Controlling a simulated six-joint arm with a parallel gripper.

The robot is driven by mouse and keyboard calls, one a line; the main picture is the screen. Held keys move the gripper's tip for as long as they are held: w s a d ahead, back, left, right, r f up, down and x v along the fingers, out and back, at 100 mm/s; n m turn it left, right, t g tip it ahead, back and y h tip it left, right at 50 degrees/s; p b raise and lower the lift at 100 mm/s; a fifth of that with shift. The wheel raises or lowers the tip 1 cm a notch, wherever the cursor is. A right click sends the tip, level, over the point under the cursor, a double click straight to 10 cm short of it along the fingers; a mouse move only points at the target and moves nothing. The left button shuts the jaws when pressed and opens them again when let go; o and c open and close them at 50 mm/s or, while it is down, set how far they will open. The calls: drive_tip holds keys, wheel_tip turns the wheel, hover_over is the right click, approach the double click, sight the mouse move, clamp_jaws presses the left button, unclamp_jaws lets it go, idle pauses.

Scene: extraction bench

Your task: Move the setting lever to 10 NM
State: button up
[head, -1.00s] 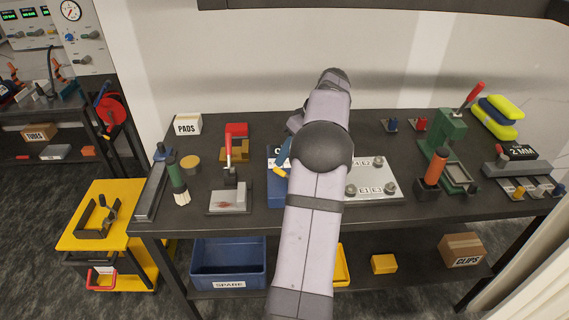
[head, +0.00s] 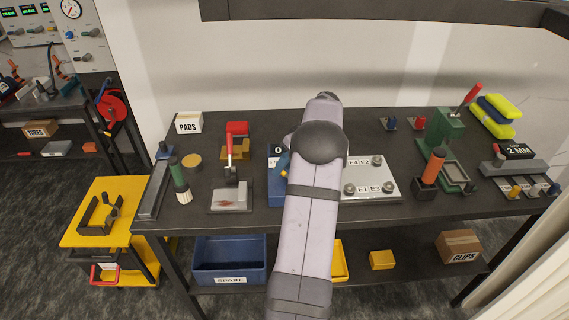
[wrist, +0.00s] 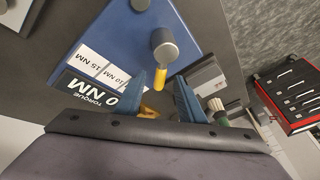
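The blue torque box (wrist: 140,30) fills the upper left of the wrist view. It has white labels reading 15 NM (wrist: 95,60) and 10 NM (wrist: 117,77), and a black torque sign (wrist: 88,96) partly cut off. The setting lever (wrist: 164,46) is a grey round-ended piece with a yellow tip. My gripper (wrist: 161,77) is open, with one blue finger on either side of the yellow tip in the picture. Gaps show on both sides; I cannot tell the depth between them. In the head view my arm hides much of the box (head: 276,192).
A metal plate (head: 379,179) with posts lies right of the box. A grey block with a red-handled lever (head: 232,195) and a brush (head: 179,180) stand left. A green press (head: 444,135) is at the right. Bare bench shows in front of the plate.

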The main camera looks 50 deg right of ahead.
drive_tip(key=shift+w+f, duration=0.1)
drive_tip(key=shift+f, duration=0.15)
clamp_jaws()
